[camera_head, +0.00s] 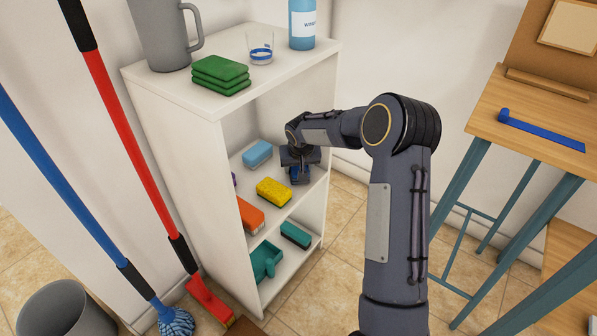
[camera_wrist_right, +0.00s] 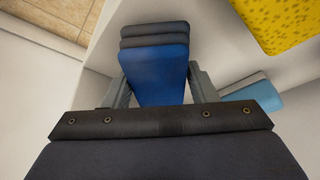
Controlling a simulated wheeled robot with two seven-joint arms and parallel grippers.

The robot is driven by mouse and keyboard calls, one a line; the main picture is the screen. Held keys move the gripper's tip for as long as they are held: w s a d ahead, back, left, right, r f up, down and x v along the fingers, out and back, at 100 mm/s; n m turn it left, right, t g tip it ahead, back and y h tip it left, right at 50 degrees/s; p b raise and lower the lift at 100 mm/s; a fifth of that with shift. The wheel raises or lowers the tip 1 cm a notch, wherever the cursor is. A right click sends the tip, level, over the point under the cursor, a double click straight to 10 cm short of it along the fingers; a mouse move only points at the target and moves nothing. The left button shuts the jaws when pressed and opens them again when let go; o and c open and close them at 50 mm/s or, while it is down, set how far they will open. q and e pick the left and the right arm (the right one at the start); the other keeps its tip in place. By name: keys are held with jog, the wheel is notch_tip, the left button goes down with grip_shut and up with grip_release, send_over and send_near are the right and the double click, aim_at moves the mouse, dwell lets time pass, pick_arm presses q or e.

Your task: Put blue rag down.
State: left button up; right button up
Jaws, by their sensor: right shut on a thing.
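My right gripper (camera_head: 300,160) reaches into the middle shelf of the white shelf unit. It is shut on the blue rag (camera_wrist_right: 158,70), which looks folded in layers and sits between both fingers in the right wrist view. In the head view the blue rag (camera_head: 299,176) shows only as a small dark blue patch below the gripper, over the right end of the middle shelf. I cannot tell whether the rag touches the shelf board. My left gripper is not in view.
A yellow sponge (camera_head: 273,191), a light blue sponge (camera_head: 258,153) and an orange brush (camera_head: 250,215) lie on the middle shelf. Green folded cloths (camera_head: 220,75), a glass (camera_head: 260,48), a grey jug (camera_head: 160,35) and a blue bottle (camera_head: 302,25) stand on top.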

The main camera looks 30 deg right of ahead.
jog(key=shift+w+d+f, duration=0.15)
jog(key=shift+w+f, duration=0.05)
jog(key=shift+f, duration=0.2)
jog(key=shift+r, duration=0.2)
jog(key=shift+f, duration=0.25)
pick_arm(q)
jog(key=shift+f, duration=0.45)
pick_arm(e)
jog(key=o, duration=1)
jog(key=shift+r, duration=0.1)
jog(key=shift+r, duration=0.3)
pick_arm(q)
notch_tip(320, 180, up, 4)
jog(key=p, duration=0.4)
pick_arm(e)
jog(key=v, duration=1.1)
jog(key=shift+s+a+r, duration=0.2)
jog(key=shift+s+r, duration=0.05)
jog(key=shift+s, duration=0.05)
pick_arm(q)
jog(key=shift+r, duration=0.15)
pick_arm(e)
jog(key=shift+r, duration=0.1)
